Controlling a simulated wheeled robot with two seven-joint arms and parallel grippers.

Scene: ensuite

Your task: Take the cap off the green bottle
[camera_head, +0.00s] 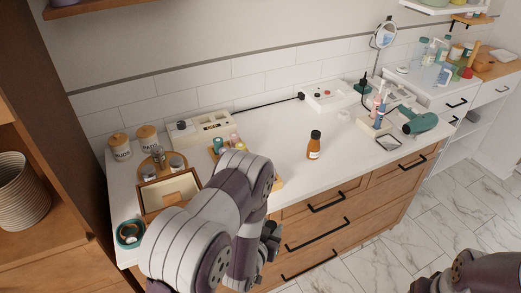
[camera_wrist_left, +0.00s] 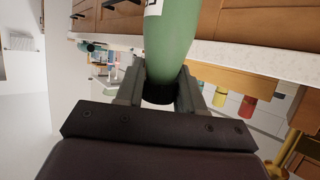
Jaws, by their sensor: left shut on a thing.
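The green bottle (camera_wrist_left: 168,40) fills the top middle of the left wrist view, its dark cap (camera_wrist_left: 158,94) pointing toward my left gripper. My left gripper (camera_wrist_left: 160,90) is shut on the cap end, one finger on each side. A pale label shows at the bottle's far part. In the head view my left gripper is mostly behind my own arm, near the counter's front edge, and I cannot make out the green bottle there. Only part of my right arm shows at the lower right; its fingers are out of frame.
An amber bottle (camera_head: 314,145) stands on the white counter (camera_head: 285,137). Behind my left arm are a wooden-framed tray (camera_head: 170,192), lidded jars (camera_head: 148,138) and a teal bowl (camera_head: 130,233). A green hairdryer (camera_head: 420,123) and a small mirror box lie at the right. Drawers are below.

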